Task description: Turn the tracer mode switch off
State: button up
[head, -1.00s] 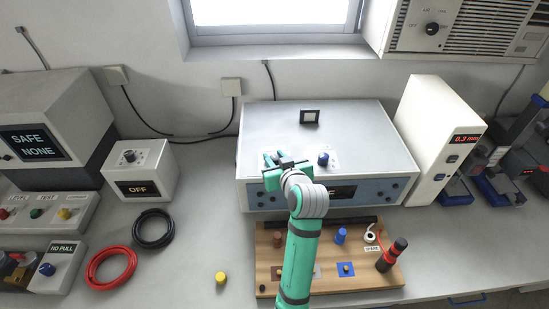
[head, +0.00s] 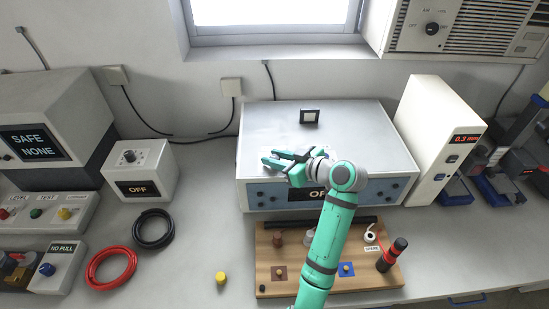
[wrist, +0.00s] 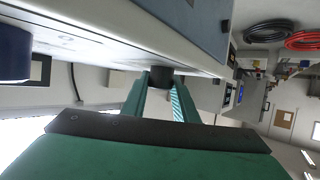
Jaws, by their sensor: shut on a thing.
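The wide grey instrument box (head: 350,128) stands at the middle of the bench. Its front display (head: 318,194) reads OFF, partly covered by my wrist. My gripper (head: 268,161) lies low over the left front of the box's top, fingers pointing left. In the wrist view my gripper (wrist: 160,82) is shut on a small black knob (wrist: 160,71) at the top surface; I take it for the tracer mode switch, though its label is unreadable. A blue knob (wrist: 14,52) stands apart from the fingers; my gripper hides it in the head view.
A small box (head: 158,162) with a knob and its own OFF display stands left. A wooden board (head: 268,290) with several small parts lies in front. Right stands a white meter (head: 425,125). Red (head: 110,285) and black cable coils (head: 153,246) lie at left.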

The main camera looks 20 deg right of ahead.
dwell(0.3)
jog(key=o, duration=1.1)
jog(key=shift+c, duration=0.2)
jog(key=shift+s, duration=0.1)
jog(key=v, duration=1)
jog(key=shift+s+d, duration=0.2)
jog(key=shift+s, duration=0.05)
jog(key=shift+r, duration=0.1)
